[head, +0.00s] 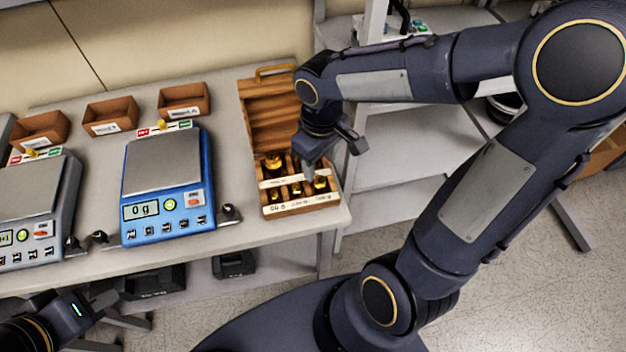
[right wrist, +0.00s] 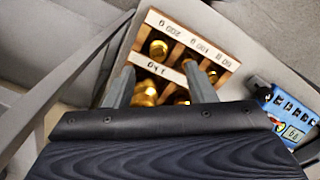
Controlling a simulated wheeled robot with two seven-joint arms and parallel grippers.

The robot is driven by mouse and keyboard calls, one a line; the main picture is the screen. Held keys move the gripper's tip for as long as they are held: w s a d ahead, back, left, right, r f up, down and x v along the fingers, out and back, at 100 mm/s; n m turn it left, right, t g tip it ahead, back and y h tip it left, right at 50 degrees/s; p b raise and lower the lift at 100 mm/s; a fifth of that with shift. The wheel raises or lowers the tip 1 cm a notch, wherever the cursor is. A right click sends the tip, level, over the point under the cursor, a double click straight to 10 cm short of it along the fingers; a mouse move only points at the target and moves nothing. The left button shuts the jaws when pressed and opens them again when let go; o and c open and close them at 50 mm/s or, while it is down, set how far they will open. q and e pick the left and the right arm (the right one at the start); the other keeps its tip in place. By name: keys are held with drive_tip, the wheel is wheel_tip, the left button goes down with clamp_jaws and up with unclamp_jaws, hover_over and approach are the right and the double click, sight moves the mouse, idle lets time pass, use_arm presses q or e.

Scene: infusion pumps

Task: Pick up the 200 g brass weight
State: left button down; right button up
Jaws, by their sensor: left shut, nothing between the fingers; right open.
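A wooden box (head: 301,208) holds several gold-coloured brass weights in compartments, with its lid open at the back. In the right wrist view the box rim (right wrist: 220,60) carries upside-down labels; the left one appears to read 200 g. The brass weight beside that label (right wrist: 158,48) is likely the 200 g one; in the head view it is at the front right (head: 319,183). My right gripper (right wrist: 160,76) is open over the box, its fingers pointing into it. A larger weight (right wrist: 146,92) shows between the fingers. My left gripper (head: 108,302) is shut and empty, low at the left.
A blue scale (head: 165,190) reading 0 g and a grey scale (head: 35,205) stand left of the box. Small weights (head: 229,212) sit near the blue scale. Three brown bins (head: 183,100) line the back. Grey shelving (head: 400,150) stands at the right.

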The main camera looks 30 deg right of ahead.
sight(320, 179)
wheel_tip(320, 179, down, 6)
drive_tip(key=shift+d+f, duration=0.15)
drive_tip(key=shift+c, duration=0.4)
clamp_jaws()
